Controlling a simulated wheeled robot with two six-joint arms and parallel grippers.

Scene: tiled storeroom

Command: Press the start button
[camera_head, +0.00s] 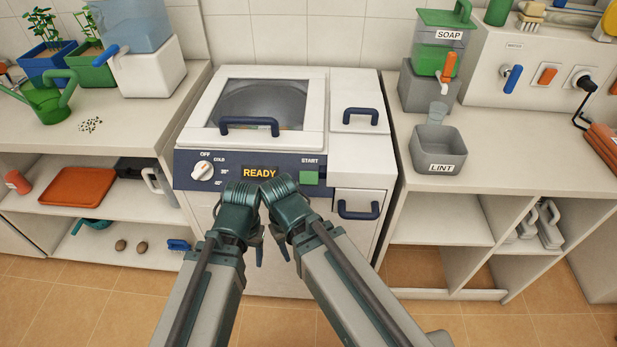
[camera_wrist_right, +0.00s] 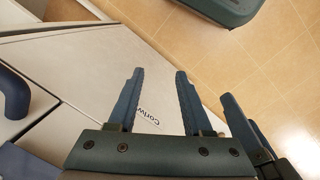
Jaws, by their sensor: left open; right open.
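The washing machine (camera_head: 352,148) stands in the middle of the head view with its top lid closed. Its dark front panel has a green square start button (camera_head: 309,178) under the word START, and a display (camera_head: 259,173) reading READY. A white dial (camera_head: 203,171) is at the panel's left. My left gripper (camera_head: 259,252) hangs low in front of the machine, below the panel, its fingers partly hidden. My right gripper (camera_head: 284,250) is close beside it, below and left of the button. In the wrist view the right gripper (camera_wrist_right: 159,72) is open and empty.
A grey lint bin (camera_head: 437,150) and a soap dispenser (camera_head: 440,50) stand on the right counter. The left counter holds a watering can (camera_head: 45,103), plants and a water tank (camera_head: 130,25). Blue handles (camera_head: 249,126) protrude from the machine's top and front.

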